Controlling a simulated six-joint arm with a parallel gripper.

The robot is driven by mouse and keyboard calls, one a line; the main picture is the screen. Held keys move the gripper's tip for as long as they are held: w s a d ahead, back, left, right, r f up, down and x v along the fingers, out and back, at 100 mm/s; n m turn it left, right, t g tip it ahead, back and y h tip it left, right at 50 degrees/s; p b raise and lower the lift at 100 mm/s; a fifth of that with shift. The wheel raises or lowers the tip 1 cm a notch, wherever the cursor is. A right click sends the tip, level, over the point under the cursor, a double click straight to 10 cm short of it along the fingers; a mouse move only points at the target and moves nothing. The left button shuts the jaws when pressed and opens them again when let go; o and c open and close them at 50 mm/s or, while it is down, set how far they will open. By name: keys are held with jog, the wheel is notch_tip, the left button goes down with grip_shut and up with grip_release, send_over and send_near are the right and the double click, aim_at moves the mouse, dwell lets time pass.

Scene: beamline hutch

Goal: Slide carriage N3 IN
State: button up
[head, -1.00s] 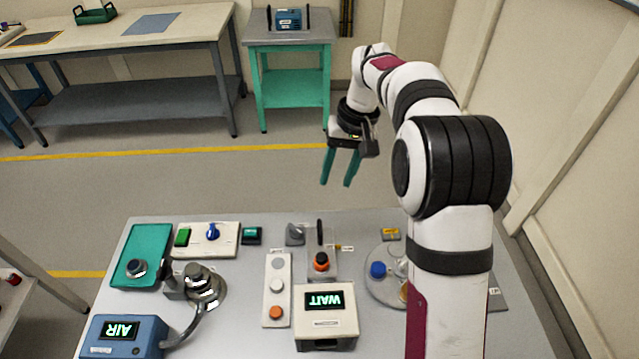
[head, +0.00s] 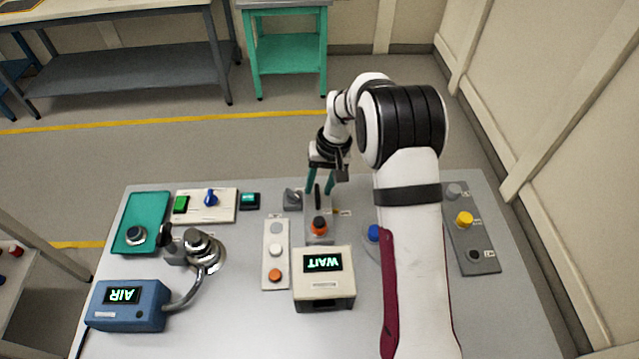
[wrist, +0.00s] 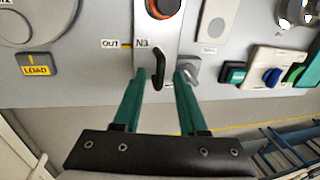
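Carriage N3 (wrist: 150,25) is a pale slide plate with an upright black handle (wrist: 158,68) and an orange-and-black knob (wrist: 163,6). An "OUT" label and an orange mark show beside it in the wrist view. In the head view the handle (head: 318,197) stands behind the orange knob (head: 319,225). My gripper (head: 319,191) is over the far end of the carriage, with its green fingers pointing down. In the wrist view my gripper (wrist: 160,76) is open, with one finger on each side of the handle. Contact with the handle cannot be told.
A "WAIT" box (head: 324,290) stands in front of the carriage, and a button strip (head: 275,278) lies to its left. A grey wedge-like part (head: 292,199) is close on the left. A blue knob (head: 374,233) is at right, by my arm.

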grip_shut()
dwell(1.2)
